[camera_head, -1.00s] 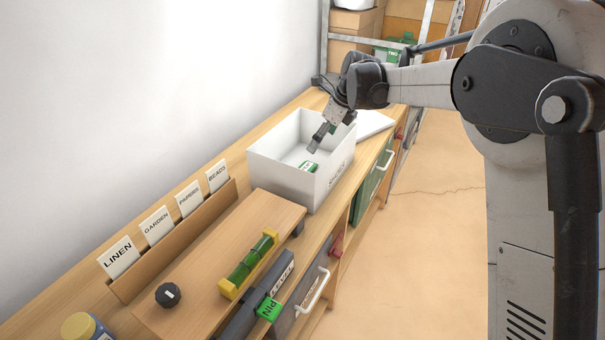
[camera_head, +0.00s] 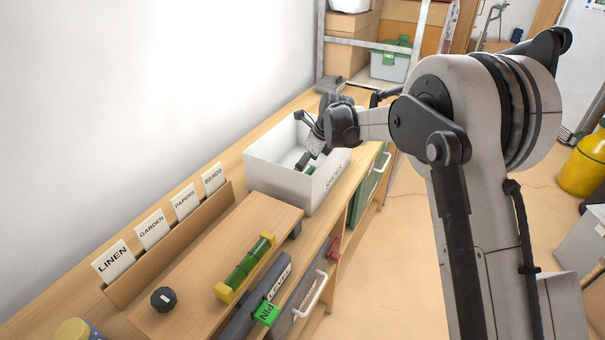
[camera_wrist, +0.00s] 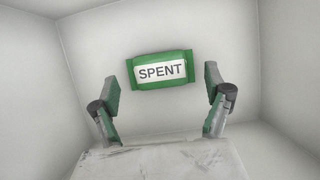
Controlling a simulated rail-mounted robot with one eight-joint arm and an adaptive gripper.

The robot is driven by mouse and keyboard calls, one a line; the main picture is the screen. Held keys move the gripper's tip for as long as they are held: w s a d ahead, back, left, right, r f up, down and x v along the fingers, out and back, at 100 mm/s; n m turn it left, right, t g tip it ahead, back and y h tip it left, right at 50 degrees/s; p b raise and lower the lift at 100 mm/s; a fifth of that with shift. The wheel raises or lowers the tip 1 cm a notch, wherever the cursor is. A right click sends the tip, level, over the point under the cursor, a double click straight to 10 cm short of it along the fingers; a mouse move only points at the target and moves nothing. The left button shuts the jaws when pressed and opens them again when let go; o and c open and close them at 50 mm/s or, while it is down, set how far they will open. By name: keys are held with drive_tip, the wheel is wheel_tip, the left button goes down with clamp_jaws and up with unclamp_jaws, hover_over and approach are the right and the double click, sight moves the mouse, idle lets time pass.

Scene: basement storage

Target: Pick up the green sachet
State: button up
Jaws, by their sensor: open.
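The green sachet, with a white label reading SPENT, lies on the floor of a white box (camera_head: 272,178). In the wrist view the sachet (camera_wrist: 160,70) sits upright to the picture, centred between the fingertips and beyond them. In the wrist view my gripper (camera_wrist: 161,88) is open and empty, one finger on each side of the sachet.
The box's pale walls rise close around my gripper. On the wooden bench stand a low wooden riser (camera_head: 210,250) with a green-and-yellow level (camera_head: 245,268), a black knob (camera_head: 164,299) and a rack of label cards (camera_head: 150,230). The floor right of the bench is clear nearby.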

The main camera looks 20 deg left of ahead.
drive_tip(key=shift+x, duration=1.15)
drive_tip(key=shift+c, duration=0.3)
drive_tip(key=c, duration=1.2)
